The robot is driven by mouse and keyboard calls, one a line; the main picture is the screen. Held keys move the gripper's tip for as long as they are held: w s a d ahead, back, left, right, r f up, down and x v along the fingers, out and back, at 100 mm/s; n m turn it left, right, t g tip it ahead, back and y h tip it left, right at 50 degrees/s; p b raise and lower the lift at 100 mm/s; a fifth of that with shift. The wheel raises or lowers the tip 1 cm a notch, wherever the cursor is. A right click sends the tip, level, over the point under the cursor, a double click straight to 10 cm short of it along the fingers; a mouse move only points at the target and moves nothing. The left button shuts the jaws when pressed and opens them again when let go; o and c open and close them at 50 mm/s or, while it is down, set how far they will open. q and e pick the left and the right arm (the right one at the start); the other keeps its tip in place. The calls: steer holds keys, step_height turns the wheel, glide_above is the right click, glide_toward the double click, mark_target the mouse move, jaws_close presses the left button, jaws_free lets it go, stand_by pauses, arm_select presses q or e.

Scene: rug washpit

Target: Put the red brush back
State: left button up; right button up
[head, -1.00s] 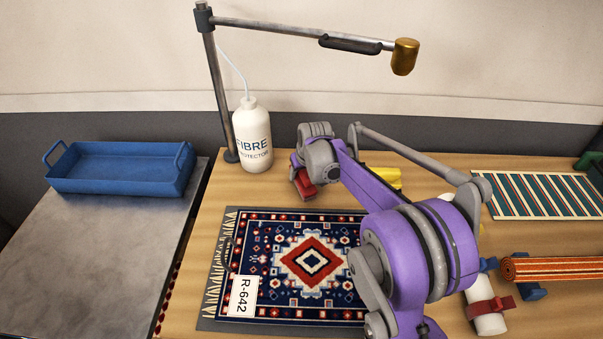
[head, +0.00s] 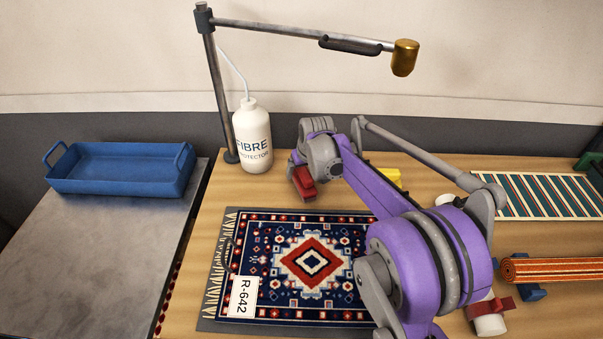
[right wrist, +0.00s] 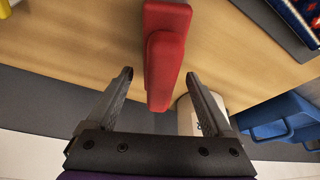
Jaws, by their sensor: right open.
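The red brush (head: 304,184) lies on the wooden bench behind the patterned rug, just right of the white bottle. My right gripper is above and behind it, mostly hidden by my own wrist in the head view. In the right wrist view my right gripper (right wrist: 160,75) is open. The red brush (right wrist: 166,55) shows there between the two fingers in the picture and extends beyond their tips. No grip on it shows, and I cannot tell the depth gap. My left gripper is not in view.
A white bottle (head: 252,135) and a lamp-like post (head: 222,90) stand close by. The patterned rug with tag R-642 (head: 242,296) lies in front. A blue tray (head: 120,186) sits on the grey table at left. A yellow object (head: 387,178) is partly behind my arm.

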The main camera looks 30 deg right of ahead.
steer(key=v, duration=0.9)
steer(key=shift+s+r, duration=0.25)
steer(key=shift+r, duration=0.1)
